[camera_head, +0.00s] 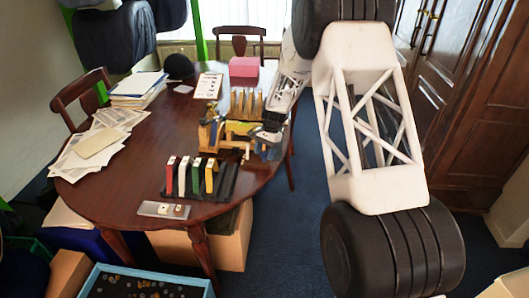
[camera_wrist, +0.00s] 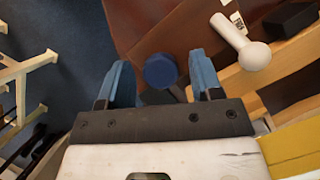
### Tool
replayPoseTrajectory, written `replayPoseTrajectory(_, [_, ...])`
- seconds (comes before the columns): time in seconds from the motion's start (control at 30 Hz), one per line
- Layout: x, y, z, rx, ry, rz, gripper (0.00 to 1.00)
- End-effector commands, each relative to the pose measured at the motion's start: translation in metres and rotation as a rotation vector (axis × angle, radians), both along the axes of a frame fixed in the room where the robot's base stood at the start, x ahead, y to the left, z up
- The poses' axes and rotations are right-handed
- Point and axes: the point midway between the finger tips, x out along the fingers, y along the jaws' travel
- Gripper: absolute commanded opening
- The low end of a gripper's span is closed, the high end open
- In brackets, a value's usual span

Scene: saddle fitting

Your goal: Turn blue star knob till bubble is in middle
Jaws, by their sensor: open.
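A dark blue knob (camera_wrist: 160,70) shows in the wrist view at the table edge, on a dark stem. It looks roundish; its star points cannot be made out. My gripper (camera_wrist: 160,62) is open, with one blue finger on each side of the knob and a visible gap on both sides. In the head view my gripper (camera_head: 268,141) is at the right end of a wooden fixture (camera_head: 208,133) with a yellow part (camera_head: 241,128). The bubble cannot be made out in either view.
A white ball-ended handle (camera_wrist: 240,42) and wooden bars lie just right of the knob in the wrist view. On the table (camera_head: 135,185), a rack with coloured upright pieces (camera_head: 195,178) stands in front, wooden uprights (camera_head: 245,103) behind, papers (camera_head: 100,145) at left.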

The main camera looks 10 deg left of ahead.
Motion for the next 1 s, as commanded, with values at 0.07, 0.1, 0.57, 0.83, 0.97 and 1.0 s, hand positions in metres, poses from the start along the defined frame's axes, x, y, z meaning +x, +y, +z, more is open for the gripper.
replayPoseTrajectory(0.07, [0.0001, 0.0, 0.0002, 0.0, 0.0, 0.0, 0.59])
replayPoseTrajectory(0.1, [0.0, 0.0, 0.0001, 0.0, 0.0, 0.0, 0.53])
replayPoseTrajectory(0.57, [0.0004, 0.0001, 0.0003, -0.001, -0.001, 0.026, 0.12])
replayPoseTrajectory(0.83, [0.0009, 0.0012, 0.001, 0.0, -0.002, 0.24, 0.12])
replayPoseTrajectory(0.97, [0.0011, 0.0016, 0.0008, 0.0, -0.002, 0.352, 0.12])
replayPoseTrajectory(1.0, [0.0008, 0.0016, 0.0005, -0.001, -0.002, 0.377, 0.12])
